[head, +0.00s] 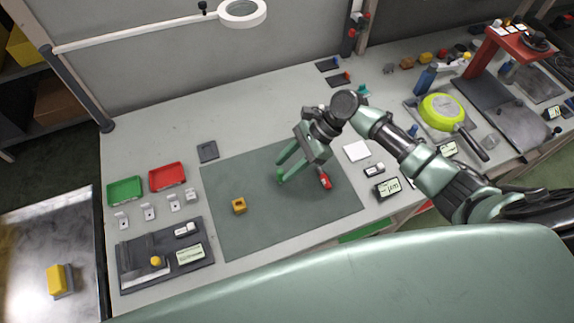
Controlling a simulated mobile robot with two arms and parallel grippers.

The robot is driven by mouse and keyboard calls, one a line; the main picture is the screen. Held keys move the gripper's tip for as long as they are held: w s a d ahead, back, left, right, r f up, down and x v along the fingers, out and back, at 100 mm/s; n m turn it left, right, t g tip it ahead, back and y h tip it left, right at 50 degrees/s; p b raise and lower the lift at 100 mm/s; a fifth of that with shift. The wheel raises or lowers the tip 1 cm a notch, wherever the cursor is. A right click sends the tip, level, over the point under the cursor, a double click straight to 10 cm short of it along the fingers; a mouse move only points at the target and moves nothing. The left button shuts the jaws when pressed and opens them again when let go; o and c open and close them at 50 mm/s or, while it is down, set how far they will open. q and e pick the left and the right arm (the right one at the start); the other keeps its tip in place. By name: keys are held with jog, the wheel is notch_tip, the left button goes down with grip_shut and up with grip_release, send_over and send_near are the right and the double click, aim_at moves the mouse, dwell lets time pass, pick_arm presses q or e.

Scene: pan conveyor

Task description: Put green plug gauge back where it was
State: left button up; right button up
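My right gripper (280,169) reaches over the green mat (225,180) from the right, its two pale green fingers pointing left and spread apart. A small brighter green piece (280,174) shows at the nearer fingertip. It may be the green plug gauge, but I cannot tell it clearly from the finger. A red piece (325,181) lies on the mat just below the gripper's body. A yellow block with a dark hole (239,205) sits on the mat to the left. My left gripper is not in view.
Green (125,190) and red (167,177) trays stand at the left, above small white blocks and a dark fixture plate (205,249). A white square (356,151) and a display (387,189) lie right of the mat. A yellow-green pan (442,111) is farther right. The mat's left part is mostly clear.

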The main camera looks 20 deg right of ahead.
jog(key=b+v, duration=0.1)
jog(key=v, duration=1)
jog(key=shift+d+r+b, duration=0.3)
jog(key=shift+b, duration=0.1)
